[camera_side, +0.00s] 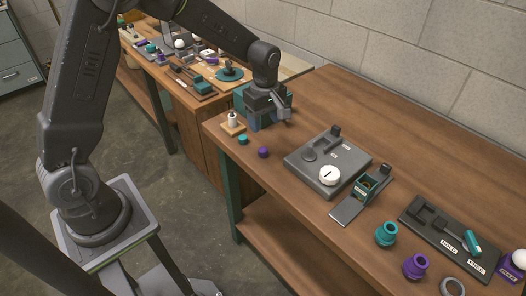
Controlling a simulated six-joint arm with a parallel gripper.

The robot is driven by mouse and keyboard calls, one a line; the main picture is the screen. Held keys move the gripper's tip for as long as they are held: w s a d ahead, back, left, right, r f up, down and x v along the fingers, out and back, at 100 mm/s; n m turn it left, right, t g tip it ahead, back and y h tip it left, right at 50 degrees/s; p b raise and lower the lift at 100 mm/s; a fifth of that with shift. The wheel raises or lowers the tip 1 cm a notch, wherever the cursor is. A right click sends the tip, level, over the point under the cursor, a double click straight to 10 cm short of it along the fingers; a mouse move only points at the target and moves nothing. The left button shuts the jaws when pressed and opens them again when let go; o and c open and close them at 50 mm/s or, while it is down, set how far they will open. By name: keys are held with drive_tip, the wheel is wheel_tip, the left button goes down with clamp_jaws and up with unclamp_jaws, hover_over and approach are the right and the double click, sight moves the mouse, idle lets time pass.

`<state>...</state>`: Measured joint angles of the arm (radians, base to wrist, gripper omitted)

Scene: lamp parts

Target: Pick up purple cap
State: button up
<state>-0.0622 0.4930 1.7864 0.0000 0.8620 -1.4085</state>
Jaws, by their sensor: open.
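The purple cap (263,152) is small and round and lies on the wooden bench near its left front edge. A similar teal cap (243,139) lies just to its left and farther back. My gripper (287,114) is above the bench, behind and to the right of the purple cap. It is open and apart from the cap. The gap between its fingers is too small to make out clearly, and I see nothing held in it.
A teal block-like holder (246,112) stands close by my gripper, with a small wooden stand (233,129) bearing a white part. A grey fixture plate (302,165) lies to the right. Teal and purple collars (415,266) stand farther right. Bare wood lies around the cap.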

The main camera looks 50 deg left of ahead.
sight(264, 150)
drive_tip(key=f, duration=1.1)
drive_tip(key=shift+a+f, duration=0.2)
drive_tip(key=shift+c, duration=0.3)
drive_tip(key=c, duration=0.9)
